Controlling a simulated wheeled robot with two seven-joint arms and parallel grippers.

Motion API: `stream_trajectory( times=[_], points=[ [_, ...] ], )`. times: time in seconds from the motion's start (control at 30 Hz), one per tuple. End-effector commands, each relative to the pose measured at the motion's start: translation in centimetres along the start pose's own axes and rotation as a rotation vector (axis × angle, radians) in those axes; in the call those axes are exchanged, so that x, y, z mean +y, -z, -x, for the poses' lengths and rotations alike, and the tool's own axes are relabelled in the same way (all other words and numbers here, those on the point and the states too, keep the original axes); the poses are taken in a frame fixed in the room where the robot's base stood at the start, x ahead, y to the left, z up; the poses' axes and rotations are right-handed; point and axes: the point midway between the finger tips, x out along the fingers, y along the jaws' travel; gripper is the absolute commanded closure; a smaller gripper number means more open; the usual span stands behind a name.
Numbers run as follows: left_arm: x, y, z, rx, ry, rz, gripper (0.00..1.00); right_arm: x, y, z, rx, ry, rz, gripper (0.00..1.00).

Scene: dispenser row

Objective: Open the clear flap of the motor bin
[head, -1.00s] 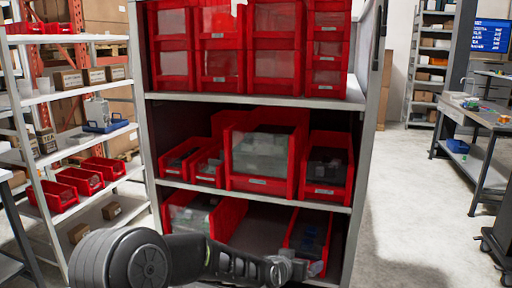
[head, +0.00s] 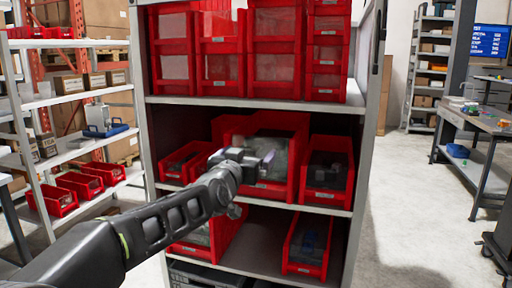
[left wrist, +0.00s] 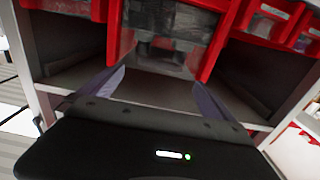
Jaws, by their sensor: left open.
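A large red bin (head: 268,190) with a clear front sits in the middle of the middle shelf; grey contents show behind the clear panel. I take it for the motor bin, but its label is too small to read. My left gripper (head: 264,158) is in front of this bin and partly covers its clear front. In the left wrist view my gripper (left wrist: 159,77) is open and empty, with a red-framed clear bin front (left wrist: 170,38) beyond the fingertips. I cannot tell whether a finger touches the flap. My right gripper is not in view.
Smaller red bins (head: 327,172) stand at both sides on the middle shelf. Red bins with clear fronts (head: 275,66) fill the top shelf. More bins (head: 307,242) sit below, with a bare gap between them. A grey upright (head: 366,130) bounds the rack at the right.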

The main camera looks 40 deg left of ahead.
Motion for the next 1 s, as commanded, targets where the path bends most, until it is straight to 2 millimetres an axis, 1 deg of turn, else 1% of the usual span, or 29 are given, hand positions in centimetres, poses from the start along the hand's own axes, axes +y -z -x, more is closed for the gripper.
stream_trajectory(
  times=[0.3, 0.4, 0.53, 0.77, 1.0],
  points=[
    [0.1, 0.0, -4.9, -0.003, -0.002, 0.0, 0.0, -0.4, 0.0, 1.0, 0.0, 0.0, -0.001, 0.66],
    [0.1, 0.0, -6.0, -0.001, -0.002, 0.0, 0.0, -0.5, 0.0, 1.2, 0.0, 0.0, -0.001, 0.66],
    [0.1, 0.0, -6.6, -0.001, -0.002, 0.0, 0.0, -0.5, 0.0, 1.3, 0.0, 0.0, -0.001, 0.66],
    [0.1, 0.0, -6.6, 0.0, -0.001, 0.0, 0.0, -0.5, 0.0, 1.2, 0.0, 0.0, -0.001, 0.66],
    [0.1, -0.1, -6.6, 0.0, -0.001, 0.0, 0.19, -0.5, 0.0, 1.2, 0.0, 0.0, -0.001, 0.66]
  ],
)
